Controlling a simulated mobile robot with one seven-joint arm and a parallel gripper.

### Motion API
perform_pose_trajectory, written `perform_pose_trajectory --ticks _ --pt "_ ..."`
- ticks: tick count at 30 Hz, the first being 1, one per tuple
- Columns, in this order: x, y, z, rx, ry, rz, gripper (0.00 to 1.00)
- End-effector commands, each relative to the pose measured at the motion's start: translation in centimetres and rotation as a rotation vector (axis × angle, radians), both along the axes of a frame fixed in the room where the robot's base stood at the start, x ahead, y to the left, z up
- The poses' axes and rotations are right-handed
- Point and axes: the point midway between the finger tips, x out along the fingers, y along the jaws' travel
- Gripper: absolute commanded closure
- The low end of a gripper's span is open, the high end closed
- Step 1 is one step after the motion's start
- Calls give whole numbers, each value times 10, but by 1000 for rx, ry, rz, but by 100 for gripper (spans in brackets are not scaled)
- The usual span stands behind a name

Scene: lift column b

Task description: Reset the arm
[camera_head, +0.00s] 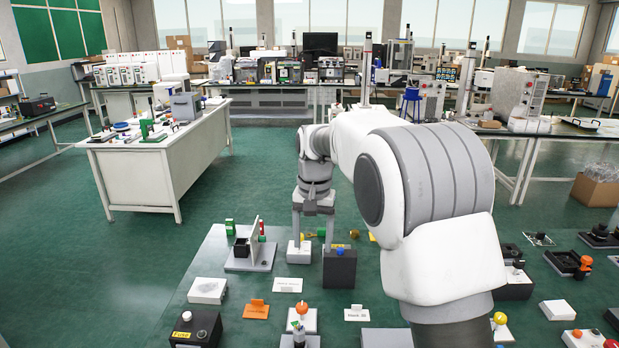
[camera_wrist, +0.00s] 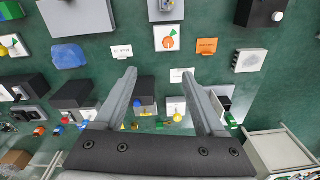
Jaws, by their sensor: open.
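My gripper (camera_head: 314,238) hangs at the end of my arm over the panel table, fingers pointing down. In the wrist view, my gripper's two grey fingers (camera_wrist: 159,73) are spread apart with nothing held between them. In the head view, the left finger ends above a white block (camera_head: 299,254) and the right finger near a dark box (camera_head: 340,270). I cannot tell their exact height over these. My arm reaches forward from the right and hides part of the table.
The table carries a grey bracket fixture (camera_head: 251,255), an orange card (camera_head: 256,309), white cards (camera_head: 288,285), a black fuse box (camera_head: 196,329) and several knobs and boxes. A white workbench (camera_head: 160,165) stands at left. Green floor (camera_head: 150,250) is clear left of the table.

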Motion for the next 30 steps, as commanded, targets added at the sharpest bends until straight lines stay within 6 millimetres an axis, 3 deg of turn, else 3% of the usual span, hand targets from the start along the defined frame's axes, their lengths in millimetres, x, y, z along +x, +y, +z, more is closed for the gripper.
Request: perform_pose_trajectory --ticks 1,6,15,23,30 --pt "-11 -10 20 7 -22 3 28" --pt "-50 -40 63 19 -83 27 28" --pt "-132 -83 112 22 -197 73 28" --pt "-208 -112 127 1 -296 114 28" --pt "-274 -131 118 -36 -383 152 28"
